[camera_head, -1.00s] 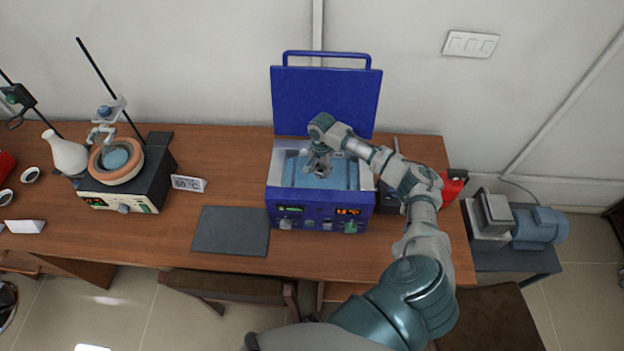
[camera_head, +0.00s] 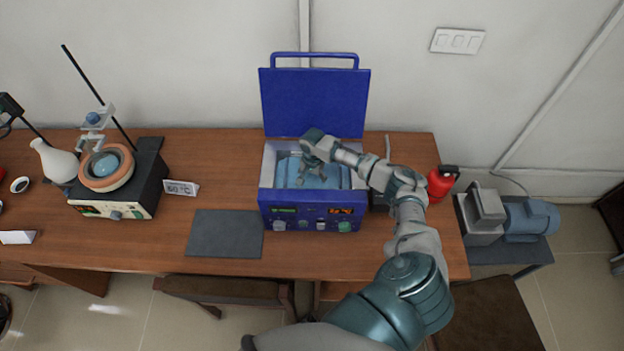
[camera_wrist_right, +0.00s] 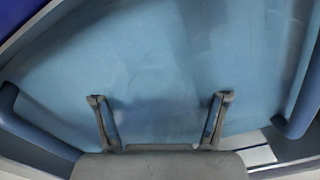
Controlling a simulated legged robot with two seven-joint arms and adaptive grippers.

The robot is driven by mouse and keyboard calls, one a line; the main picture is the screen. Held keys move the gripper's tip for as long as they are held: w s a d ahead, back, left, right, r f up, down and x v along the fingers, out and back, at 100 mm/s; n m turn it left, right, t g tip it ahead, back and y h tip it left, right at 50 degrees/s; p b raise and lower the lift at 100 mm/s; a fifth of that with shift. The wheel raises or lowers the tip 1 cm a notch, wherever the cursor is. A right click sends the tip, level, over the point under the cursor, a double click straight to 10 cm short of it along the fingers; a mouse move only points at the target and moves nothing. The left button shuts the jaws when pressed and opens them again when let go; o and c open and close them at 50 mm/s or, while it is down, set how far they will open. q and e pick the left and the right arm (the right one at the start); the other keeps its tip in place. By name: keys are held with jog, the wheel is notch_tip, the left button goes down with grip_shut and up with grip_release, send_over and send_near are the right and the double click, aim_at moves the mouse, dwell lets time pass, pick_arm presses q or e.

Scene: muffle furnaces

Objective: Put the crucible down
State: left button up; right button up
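My right gripper (camera_head: 311,180) hangs inside the open blue box (camera_head: 310,211), above its light-blue inner surface. In the right wrist view the two fingers (camera_wrist_right: 160,110) stand wide apart with only the blue surface (camera_wrist_right: 160,65) showing between them, so it is open and empty. I cannot make out a crucible in either current view. My left gripper is not in view.
The box's lid (camera_head: 314,102) stands raised behind my right gripper. A dark grey mat (camera_head: 225,233) lies left of the box. A heating bath with a bowl (camera_head: 105,170) stands further left. A red canister (camera_head: 441,184) and a pump (camera_head: 522,219) are at right.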

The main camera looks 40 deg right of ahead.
jog(key=shift+d, duration=0.15)
jog(key=shift+r, duration=0.1)
notch_tip(320, 180, up, 12)
jog(key=b, duration=0.1)
dwell(0.7)
